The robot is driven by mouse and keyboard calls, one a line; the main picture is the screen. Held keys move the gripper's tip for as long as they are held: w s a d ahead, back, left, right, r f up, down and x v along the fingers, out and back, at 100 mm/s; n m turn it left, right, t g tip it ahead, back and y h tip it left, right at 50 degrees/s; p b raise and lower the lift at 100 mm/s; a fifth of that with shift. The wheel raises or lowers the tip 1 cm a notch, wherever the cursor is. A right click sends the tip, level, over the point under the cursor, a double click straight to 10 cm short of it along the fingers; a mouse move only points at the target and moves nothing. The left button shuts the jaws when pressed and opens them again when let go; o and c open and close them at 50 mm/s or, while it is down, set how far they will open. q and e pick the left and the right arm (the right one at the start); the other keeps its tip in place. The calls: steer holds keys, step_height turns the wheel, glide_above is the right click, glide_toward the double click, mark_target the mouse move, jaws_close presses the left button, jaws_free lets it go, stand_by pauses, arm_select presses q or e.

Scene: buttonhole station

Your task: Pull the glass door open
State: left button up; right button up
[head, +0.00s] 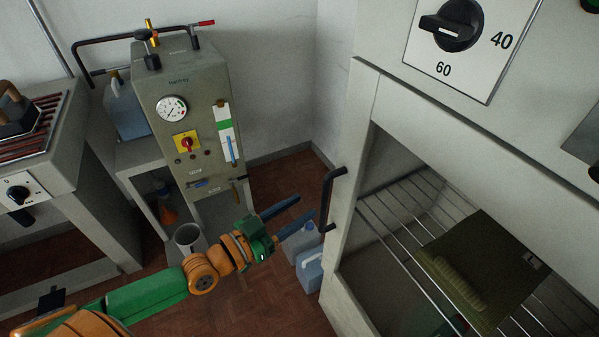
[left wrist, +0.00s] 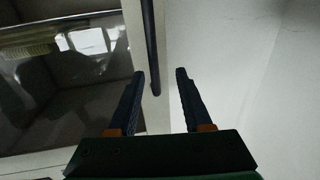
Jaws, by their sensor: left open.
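The glass door (head: 400,250) fills the right of the head view and looks shut in its pale cabinet front. Its black bar handle (head: 327,200) stands out from the door's left edge. My left gripper (head: 306,205) is open and empty, its blue fingers pointing at the handle from the left. In the left wrist view the handle (left wrist: 150,45) shows as a dark bar between the two fingers (left wrist: 161,74), nearer the left one. I see no finger touching it, and cannot tell how deep it lies between them. My right gripper is not in view.
Behind the glass are wire racks (head: 385,215) and an olive folded item (head: 485,270). A dial (head: 452,25) sits above the door. Blue and clear jugs (head: 308,268) stand on the floor below my left gripper. A grey gauge unit (head: 185,120) stands behind my left arm.

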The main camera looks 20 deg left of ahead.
mark_target(323, 196)
arm_select(q)
steer(key=x, duration=0.4)
steer(key=d+x, duration=0.1)
steer(key=x, duration=0.2)
steer(key=shift+s+r, duration=0.15)
steer(key=shift+r, duration=0.15)
jaws_close()
steer(key=shift+s, duration=0.1)
stand_by(1.0)
